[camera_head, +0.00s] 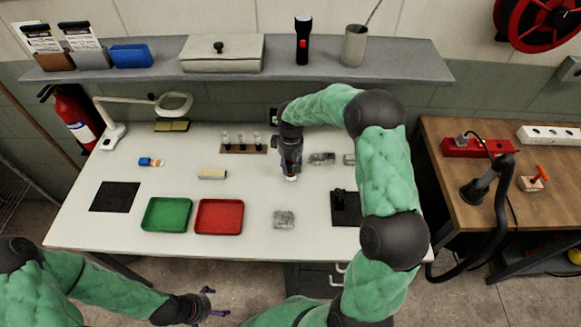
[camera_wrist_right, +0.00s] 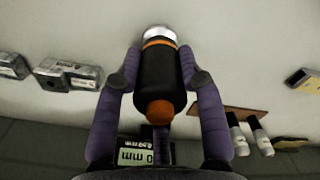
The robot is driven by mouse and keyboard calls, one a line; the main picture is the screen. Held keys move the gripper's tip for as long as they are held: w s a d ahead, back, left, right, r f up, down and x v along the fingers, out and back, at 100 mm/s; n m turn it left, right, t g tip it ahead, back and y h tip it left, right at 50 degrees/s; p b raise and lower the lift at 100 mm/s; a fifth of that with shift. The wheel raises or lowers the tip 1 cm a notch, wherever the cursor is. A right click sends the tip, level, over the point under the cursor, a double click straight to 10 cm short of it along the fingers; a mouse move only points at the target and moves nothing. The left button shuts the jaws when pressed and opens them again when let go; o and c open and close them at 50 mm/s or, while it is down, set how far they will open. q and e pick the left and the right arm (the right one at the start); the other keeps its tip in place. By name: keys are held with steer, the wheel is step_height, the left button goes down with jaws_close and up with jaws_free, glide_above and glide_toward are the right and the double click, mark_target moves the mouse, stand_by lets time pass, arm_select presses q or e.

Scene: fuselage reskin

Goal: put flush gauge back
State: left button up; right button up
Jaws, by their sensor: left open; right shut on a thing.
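The flush gauge (camera_wrist_right: 160,75) is a dark cylinder with an orange band, an orange knob, a silver end and a small display reading in mm. My right gripper (camera_wrist_right: 160,80) is shut on it, one finger on each side. In the head view, my right gripper (camera_head: 290,160) points down over the white table, and the gauge's pale end (camera_head: 291,178) shows below the fingers. Whether that end touches the table I cannot tell. My left gripper (camera_head: 208,304) is open and empty in front of the table's front edge.
A green tray (camera_head: 167,228) and a red tray (camera_head: 219,231) lie at the front. A dark mat (camera_head: 114,197) lies left; a black stand (camera_head: 346,208) is right. A bottle rack (camera_head: 244,149) and clear boxes (camera_head: 284,219) are near my right gripper. The shelf (camera_head: 330,65) overhangs behind.

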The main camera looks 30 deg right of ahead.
steer(key=shift+f, duration=0.3)
steer(key=shift+f, duration=0.15)
steer(key=o, duration=1.3)
steer(key=shift+c, duration=0.2)
step_height(320, 180, up, 12)
steer(key=p, duration=0.3)
